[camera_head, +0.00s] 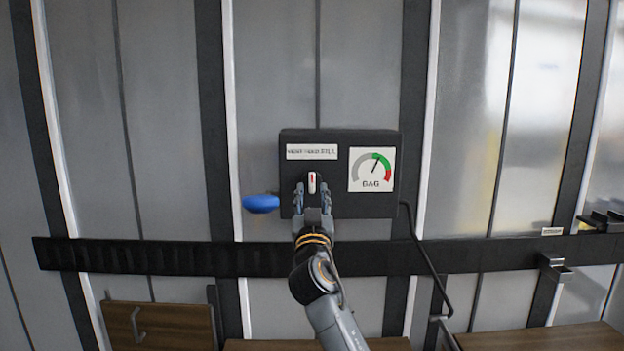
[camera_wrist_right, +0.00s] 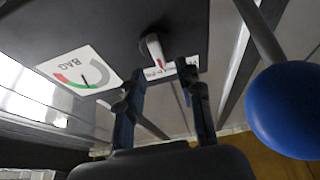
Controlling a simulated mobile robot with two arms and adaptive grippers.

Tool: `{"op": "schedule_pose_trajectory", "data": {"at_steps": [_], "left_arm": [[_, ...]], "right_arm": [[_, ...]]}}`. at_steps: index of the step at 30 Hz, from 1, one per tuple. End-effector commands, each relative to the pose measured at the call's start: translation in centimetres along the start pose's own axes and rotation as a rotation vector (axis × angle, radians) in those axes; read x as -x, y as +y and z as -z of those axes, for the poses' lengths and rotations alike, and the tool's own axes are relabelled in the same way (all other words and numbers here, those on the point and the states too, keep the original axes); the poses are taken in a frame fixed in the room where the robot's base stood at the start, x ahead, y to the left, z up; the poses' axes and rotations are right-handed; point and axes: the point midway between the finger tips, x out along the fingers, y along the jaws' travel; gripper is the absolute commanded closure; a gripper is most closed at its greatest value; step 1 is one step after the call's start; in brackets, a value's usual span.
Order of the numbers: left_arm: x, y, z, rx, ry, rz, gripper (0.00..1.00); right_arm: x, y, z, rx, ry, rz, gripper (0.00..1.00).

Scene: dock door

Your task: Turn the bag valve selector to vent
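The valve selector (camera_head: 312,180) is a small white handle with a red mark, standing upright on the front of the dark valve box (camera_head: 340,142). It also shows in the right wrist view (camera_wrist_right: 154,46). My right gripper (camera_head: 313,191) comes up from below, open, with one finger to each side of the selector in the head view. In the right wrist view the fingers (camera_wrist_right: 162,80) are spread and empty, with the handle beyond and between their tips; I see no contact. The white BAG gauge (camera_head: 372,169) has its needle in the green. My left gripper is not in view.
A blue knob (camera_head: 261,203) sticks out left of the box and looms close at the right of the wrist view (camera_wrist_right: 290,110). A dark rail (camera_head: 150,257) runs along the wall below. A black cable (camera_head: 425,255) hangs from the box's right side.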

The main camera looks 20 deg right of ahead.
Motion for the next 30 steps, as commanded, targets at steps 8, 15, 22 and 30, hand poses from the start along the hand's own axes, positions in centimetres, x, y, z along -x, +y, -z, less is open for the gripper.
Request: {"op": "schedule_pose_trajectory", "data": {"at_steps": [8,15,22,30], "left_arm": [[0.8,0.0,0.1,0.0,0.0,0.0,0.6],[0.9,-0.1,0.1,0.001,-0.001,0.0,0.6],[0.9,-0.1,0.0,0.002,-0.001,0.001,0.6],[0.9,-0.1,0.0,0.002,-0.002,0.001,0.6]], "right_arm": [[-3.4,0.1,0.0,0.001,-0.001,-0.001,0.64],[-3.9,0.0,-0.1,0.0,-0.001,0.0,0.64],[-3.8,0.0,-0.1,0.0,-0.001,0.0,0.82],[-3.8,0.0,-0.1,0.001,-0.001,0.0,1.0]]}}
